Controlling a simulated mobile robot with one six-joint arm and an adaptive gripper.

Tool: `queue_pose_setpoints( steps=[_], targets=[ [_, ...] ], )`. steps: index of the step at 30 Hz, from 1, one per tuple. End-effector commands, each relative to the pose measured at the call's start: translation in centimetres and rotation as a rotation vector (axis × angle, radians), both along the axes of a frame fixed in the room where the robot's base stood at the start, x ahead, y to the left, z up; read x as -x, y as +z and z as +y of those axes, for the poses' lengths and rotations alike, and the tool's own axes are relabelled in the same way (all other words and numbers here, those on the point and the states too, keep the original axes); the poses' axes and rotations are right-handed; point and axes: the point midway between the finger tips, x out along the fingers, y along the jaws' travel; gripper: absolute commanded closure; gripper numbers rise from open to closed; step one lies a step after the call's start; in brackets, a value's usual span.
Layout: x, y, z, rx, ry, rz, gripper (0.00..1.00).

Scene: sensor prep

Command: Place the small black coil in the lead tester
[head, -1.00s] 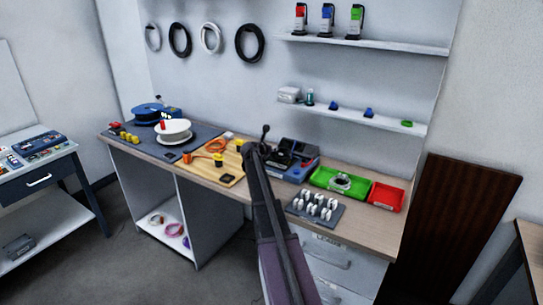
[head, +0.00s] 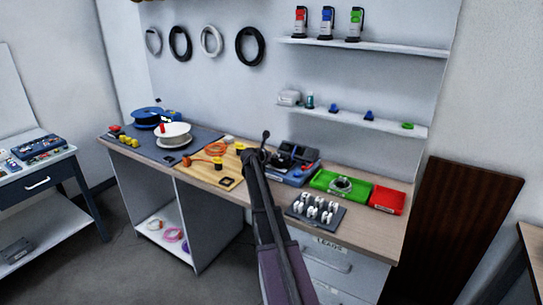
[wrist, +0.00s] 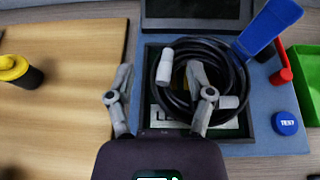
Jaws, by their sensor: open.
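The small black coil (wrist: 215,60) lies looped in the recessed bay of the lead tester (wrist: 265,95), with white connector ends on it. The tester is a blue-grey box with a dark raised panel, a blue lever (wrist: 266,30), a red part (wrist: 282,68) and a blue TEST button (wrist: 287,123). It also shows on the bench in the head view (head: 290,180). My gripper (wrist: 160,70) is open and empty above the tester's left side. Its right finger overlaps the coil in the wrist view; whether it touches cannot be told. In the head view my gripper (head: 262,148) is small and dark.
A wooden board (head: 228,180) with yellow-topped parts lies left of the tester. A green tray (head: 325,181) and a red tray (head: 386,199) stand to its right. A grey rack with white pieces (head: 316,213) sits in front. Shelves hang above the bench.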

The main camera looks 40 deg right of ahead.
Motion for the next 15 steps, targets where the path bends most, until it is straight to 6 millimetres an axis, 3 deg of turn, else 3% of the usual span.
queue_pose_setpoints(
  steps=[8, 15],
  targets=[
    [0.0, 0.2, 0.1, 0.000, 0.000, 0.000, 0.32],
    [0.9, 1.1, 1.8, 0.000, 0.002, 0.000, 0.32]
  ],
)
